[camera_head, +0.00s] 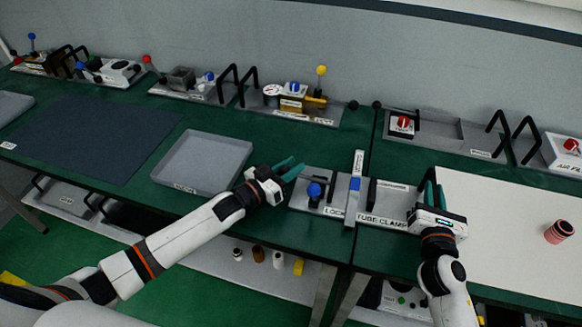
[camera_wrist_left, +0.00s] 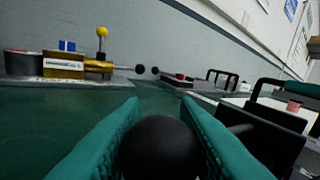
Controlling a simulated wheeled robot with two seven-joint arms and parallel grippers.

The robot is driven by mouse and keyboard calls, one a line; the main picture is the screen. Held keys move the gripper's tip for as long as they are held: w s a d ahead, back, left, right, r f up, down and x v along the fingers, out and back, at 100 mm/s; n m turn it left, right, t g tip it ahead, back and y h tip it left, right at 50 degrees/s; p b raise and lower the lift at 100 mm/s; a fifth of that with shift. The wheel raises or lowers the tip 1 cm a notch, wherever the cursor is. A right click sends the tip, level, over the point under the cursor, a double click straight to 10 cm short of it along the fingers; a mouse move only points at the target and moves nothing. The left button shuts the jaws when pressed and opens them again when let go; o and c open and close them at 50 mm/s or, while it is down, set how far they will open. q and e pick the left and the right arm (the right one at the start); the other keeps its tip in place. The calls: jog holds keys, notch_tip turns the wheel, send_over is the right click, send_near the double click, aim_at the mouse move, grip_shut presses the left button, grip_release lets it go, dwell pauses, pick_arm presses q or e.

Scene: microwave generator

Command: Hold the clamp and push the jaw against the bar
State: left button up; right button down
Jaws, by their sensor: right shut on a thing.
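The clamp's grey base (camera_head: 335,208) lies at the table's front edge, labelled LOCK and TUBE CLAMP, with a blue ball knob (camera_head: 314,190) at its left. A grey bar (camera_head: 357,165) with a blue band crosses the base. A dark upright jaw plate (camera_head: 372,190) stands just right of the bar. My left gripper (camera_head: 290,170) is left of the blue knob, its teal fingers apart. In the left wrist view a black ball (camera_wrist_left: 160,148) lies between them; I cannot tell whether they touch it. My right gripper (camera_head: 430,190) is shut at the clamp's right end, on a black handle mostly hidden by its fingers.
An empty grey tray (camera_head: 205,160) and a dark mat (camera_head: 95,138) lie to the left. A cream board (camera_head: 510,215) with a reddish cylinder (camera_head: 559,231) is at the right. Several fixtures with black handles line the back, including one with a yellow knob (camera_head: 321,71).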

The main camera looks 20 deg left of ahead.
pick_arm(q)
jog(key=shift+d, duration=0.15)
grip_shut()
jog(key=shift+d+r, duration=0.1)
jog(key=shift+d, duration=1.5)
jog(key=o, duration=0.7)
grip_release()
jog(key=shift+c, duration=0.2)
jog(key=shift+a, duration=0.15)
jog(key=v, duration=1.2)
